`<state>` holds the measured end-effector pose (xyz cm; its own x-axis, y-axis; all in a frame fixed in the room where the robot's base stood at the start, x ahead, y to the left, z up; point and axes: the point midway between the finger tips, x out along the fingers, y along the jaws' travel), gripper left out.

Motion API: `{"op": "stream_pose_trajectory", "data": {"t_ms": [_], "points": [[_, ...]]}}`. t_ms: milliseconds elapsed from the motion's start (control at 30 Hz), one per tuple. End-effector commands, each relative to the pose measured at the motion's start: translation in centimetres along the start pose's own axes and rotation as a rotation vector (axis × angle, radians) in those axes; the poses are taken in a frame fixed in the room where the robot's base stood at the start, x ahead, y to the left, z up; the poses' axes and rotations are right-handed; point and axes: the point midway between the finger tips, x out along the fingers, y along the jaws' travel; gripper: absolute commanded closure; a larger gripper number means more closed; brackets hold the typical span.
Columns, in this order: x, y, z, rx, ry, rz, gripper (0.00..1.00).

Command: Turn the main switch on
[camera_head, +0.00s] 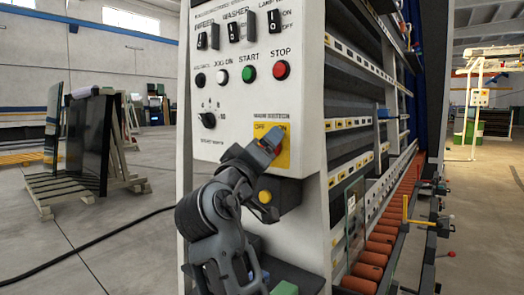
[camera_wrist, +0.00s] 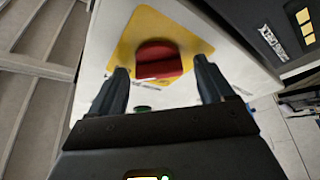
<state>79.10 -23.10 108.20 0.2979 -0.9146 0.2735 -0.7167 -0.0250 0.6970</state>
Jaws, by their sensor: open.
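The main switch is a red knob on a yellow plate (camera_head: 284,158) low on the white control panel (camera_head: 222,96). In the wrist view the red knob (camera_wrist: 158,57) sits in the middle of the yellow plate. My gripper (camera_wrist: 160,70) is open, with one finger on each side of the knob. A gap shows between each finger and the knob. In the head view my gripper (camera_head: 266,145) is at the plate and covers much of it. The "OFF" label shows at the plate's upper left. The knob's exact turn angle is hard to tell.
Above the plate are a green start button (camera_head: 249,73), a red stop button (camera_head: 281,70), a black dial (camera_head: 208,120) and black switches. The washer's orange rollers (camera_head: 382,238) run along the right. A rack with dark panels (camera_head: 87,140) stands at the left on open floor.

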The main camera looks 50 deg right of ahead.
Motion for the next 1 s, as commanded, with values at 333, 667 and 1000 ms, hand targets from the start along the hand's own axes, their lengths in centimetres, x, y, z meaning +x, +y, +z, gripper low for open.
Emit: {"op": "stream_pose_trajectory", "data": {"t_ms": [333, 667, 1000], "points": [[-3.5, -0.1, -0.1, 0.000, 0.004, -0.003, 0.19], [-7.5, -0.1, 0.0, 0.000, 0.002, -0.002, 0.19], [-7.8, 0.0, 0.0, 0.000, 0.000, 0.000, 0.19]]}}
